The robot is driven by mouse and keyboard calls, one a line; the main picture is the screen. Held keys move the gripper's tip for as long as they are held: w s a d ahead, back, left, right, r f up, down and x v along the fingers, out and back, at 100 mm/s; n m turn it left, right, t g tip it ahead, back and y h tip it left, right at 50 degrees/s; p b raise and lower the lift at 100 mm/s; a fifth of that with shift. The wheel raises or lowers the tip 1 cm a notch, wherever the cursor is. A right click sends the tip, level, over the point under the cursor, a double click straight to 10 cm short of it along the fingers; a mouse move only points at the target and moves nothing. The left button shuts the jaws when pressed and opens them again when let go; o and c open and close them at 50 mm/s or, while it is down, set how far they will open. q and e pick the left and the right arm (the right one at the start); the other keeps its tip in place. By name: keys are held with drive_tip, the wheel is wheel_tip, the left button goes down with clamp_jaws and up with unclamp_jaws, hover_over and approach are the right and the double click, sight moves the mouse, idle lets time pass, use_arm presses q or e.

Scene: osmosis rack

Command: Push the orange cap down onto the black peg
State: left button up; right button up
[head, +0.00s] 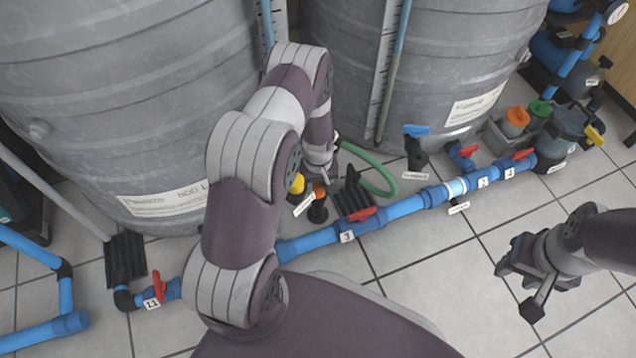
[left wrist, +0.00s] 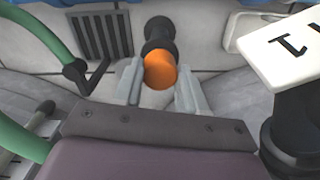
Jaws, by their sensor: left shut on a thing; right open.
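The orange cap (head: 319,190) is small and round. It sits at the top of the black peg (head: 317,212), which stands on the floor beside the blue pipe. In the left wrist view, the cap (left wrist: 159,71) lies between the two grey fingers of my left gripper (left wrist: 160,82), with the black peg (left wrist: 159,34) directly behind it. My left gripper (head: 318,178) is shut on the cap. Whether the cap is fully seated cannot be told. My right gripper (head: 515,282) is open and empty over the tiles at the right.
A yellow cap (head: 297,184) and white label are just left of the peg. A black grate (head: 352,200) and green hose (head: 378,175) are to its right. The blue pipe (head: 405,208) with red valves runs in front. Large grey tanks (head: 130,110) stand behind.

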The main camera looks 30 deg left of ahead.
sight(318, 187)
use_arm(q)
drive_tip(key=shift+f+b, duration=0.3)
drive_tip(key=shift+f, duration=0.1)
idle(0.3)
drive_tip(key=o, duration=1.1)
drive_tip(key=shift+r+p, duration=4.05)
drive_tip(key=shift+r, duration=2.3)
